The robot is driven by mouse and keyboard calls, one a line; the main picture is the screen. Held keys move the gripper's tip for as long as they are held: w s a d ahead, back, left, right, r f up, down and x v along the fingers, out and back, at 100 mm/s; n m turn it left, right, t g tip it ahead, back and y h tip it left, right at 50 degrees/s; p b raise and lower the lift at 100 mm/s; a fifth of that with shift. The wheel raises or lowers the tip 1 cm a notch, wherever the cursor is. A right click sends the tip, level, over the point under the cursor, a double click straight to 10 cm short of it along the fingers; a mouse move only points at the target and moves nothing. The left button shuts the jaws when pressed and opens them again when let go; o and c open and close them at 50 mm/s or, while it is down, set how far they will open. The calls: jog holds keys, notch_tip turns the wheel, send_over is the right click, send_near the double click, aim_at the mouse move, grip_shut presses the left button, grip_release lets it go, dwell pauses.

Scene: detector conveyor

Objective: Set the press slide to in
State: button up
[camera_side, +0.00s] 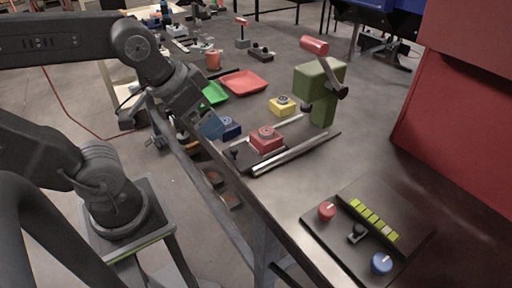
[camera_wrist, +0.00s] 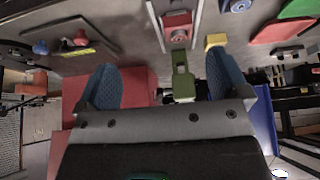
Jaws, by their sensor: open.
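The green press (camera_side: 318,92) stands on the table with a red-handled lever (camera_side: 314,46) on top; it also shows in the wrist view (camera_wrist: 183,83). Two pale rails (camera_side: 297,153) run out from it. A red block with a round top (camera_side: 266,139) sits between the rails at their left end, clear of the press; the wrist view shows it too (camera_wrist: 178,25). A small black knob (camera_side: 233,154) is at that end. My gripper (camera_side: 211,126) is open and empty, left of the slide at the table edge. Its blue fingers (camera_wrist: 165,80) show apart in the wrist view.
A blue block (camera_side: 229,128) is close to my fingers, and a yellow block (camera_side: 282,106) lies behind the rails. Red (camera_side: 244,83) and green (camera_side: 214,94) trays lie farther back. A control panel (camera_side: 336,240) with knobs is at the front. A red cabinet (camera_side: 460,125) bounds the right.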

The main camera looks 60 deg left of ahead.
aim_at(234, 148)
jog(key=shift+c, duration=0.8)
jog(key=shift+w+a+r+g, duration=0.15)
jog(key=shift+w+g, duration=0.15)
jog(key=shift+w, duration=0.05)
jog(key=shift+c, duration=0.8)
jog(key=w+m+g, duration=0.1)
jog(key=w, duration=0.1)
jog(key=w+a+m+g, duration=0.1)
jog(key=w+g, duration=0.1)
jog(key=w+a+m+g, duration=0.1)
jog(key=w, duration=0.1)
jog(key=shift+w+a, duration=0.15)
jog(key=c, duration=0.5)
jog(key=shift+m+g, duration=0.3)
jog(key=shift+g, duration=0.2)
jog(key=f, duration=1.4)
jog(key=shift+w+a, duration=0.15)
jog(key=shift+w, duration=0.25)
jog(key=shift+r, duration=0.1)
jog(key=shift+c, duration=0.3)
grip_shut()
